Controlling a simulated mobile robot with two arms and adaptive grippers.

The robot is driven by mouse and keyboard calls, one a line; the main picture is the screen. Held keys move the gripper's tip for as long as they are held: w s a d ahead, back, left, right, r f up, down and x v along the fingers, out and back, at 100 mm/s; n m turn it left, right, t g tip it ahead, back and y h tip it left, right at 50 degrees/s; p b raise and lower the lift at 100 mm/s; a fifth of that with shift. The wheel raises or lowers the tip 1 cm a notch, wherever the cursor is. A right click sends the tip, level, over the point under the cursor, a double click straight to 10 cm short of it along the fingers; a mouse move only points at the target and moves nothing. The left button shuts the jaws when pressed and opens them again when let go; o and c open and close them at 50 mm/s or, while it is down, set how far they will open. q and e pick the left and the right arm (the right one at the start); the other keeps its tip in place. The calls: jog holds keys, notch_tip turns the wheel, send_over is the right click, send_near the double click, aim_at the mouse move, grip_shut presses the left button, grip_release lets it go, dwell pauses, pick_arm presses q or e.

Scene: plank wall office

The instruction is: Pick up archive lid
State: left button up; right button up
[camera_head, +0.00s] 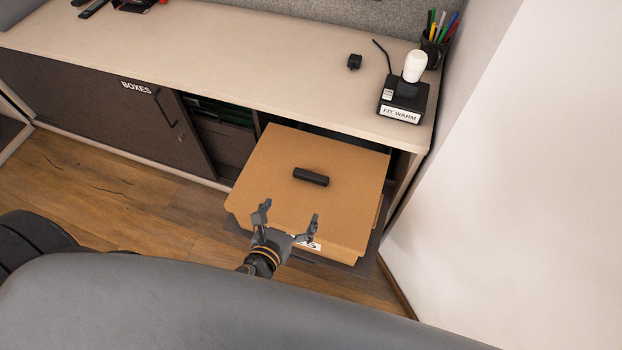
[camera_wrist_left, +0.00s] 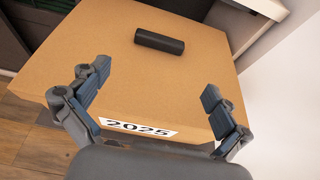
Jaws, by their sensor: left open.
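The archive lid (camera_head: 340,165) is a flat brown cardboard top with a black bar-shaped handle (camera_head: 311,177) on its middle. It sits on a box on a pulled-out dark shelf (camera_head: 367,262) of the low cabinet. In the left wrist view the lid (camera_wrist_left: 110,65) fills the middle, with the handle (camera_wrist_left: 159,41) beyond the fingers. A white label reading 2025 (camera_wrist_left: 138,128) shows on the near side. My left gripper (camera_head: 289,213) is open and empty over the lid's near edge, short of the handle; its fingers (camera_wrist_left: 153,98) are spread wide. My right gripper is not seen.
A sliding door marked BOXES (camera_head: 95,110) is left of the opening. A white wall (camera_head: 510,180) stands close on the right.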

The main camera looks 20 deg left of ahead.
pick_arm(q)
send_near(310, 178)
jog(key=x, duration=0.3)
jog(key=shift+w+a+f, duration=0.15)
jog(key=shift+w+f, duration=0.1)
jog(key=shift+f, duration=0.15)
jog(key=shift+b+x, duration=0.35)
jog(key=shift+x, duration=2.65)
jog(key=shift+r, duration=0.2)
jog(key=c, duration=1)
